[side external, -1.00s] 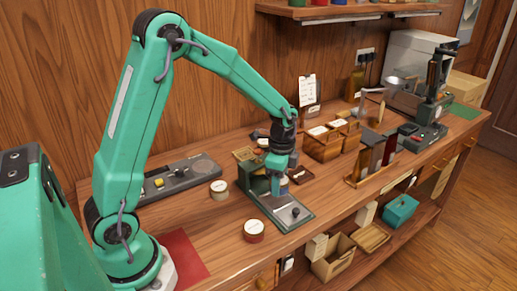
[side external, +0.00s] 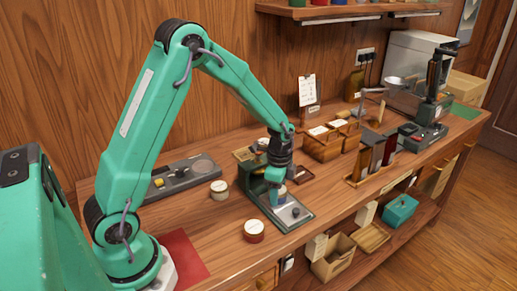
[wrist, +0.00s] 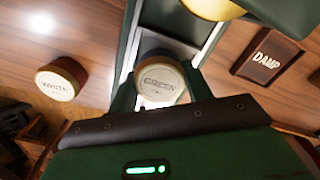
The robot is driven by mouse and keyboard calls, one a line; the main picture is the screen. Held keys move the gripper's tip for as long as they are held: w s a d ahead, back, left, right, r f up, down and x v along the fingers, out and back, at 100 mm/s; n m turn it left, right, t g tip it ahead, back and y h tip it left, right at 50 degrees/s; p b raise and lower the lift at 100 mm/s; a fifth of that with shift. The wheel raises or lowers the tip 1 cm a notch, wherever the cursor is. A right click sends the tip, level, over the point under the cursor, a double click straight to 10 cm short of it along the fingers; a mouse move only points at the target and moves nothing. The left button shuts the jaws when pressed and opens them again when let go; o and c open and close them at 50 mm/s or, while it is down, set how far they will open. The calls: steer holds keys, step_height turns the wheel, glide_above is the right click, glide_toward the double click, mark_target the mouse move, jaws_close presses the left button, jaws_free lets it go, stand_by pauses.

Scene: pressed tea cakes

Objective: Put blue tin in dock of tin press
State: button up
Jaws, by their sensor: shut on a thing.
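My gripper (side external: 274,194) is over the base plate of the green tin press (side external: 304,218). In the wrist view my gripper (wrist: 158,98) is shut on a round tin (wrist: 160,78) with a pale lid, its printed label too blurred to read surely. Its side colour is mostly hidden, so I cannot confirm that it is the blue tin. The tin is in line with the press's channel (wrist: 150,20) between two pale rails. I cannot tell whether the tin touches the base. The dock is partly hidden by my gripper.
A red-sided tin (side external: 253,231) stands in front of the press, and a pale-lidded tin (side external: 219,189) to its left. A brown "DAMP" plaque or tray (wrist: 264,54) lies beside the press. Wooden boxes (side external: 322,148) stand behind to the right.

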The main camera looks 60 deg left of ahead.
steer(key=shift+f, duration=0.25)
steer(key=shift+f, duration=0.15)
steer(key=o, duration=0.9)
steer(key=shift+o, duration=0.4)
step_height(320, 180, up, 12)
steer(key=shift+r, duration=0.45)
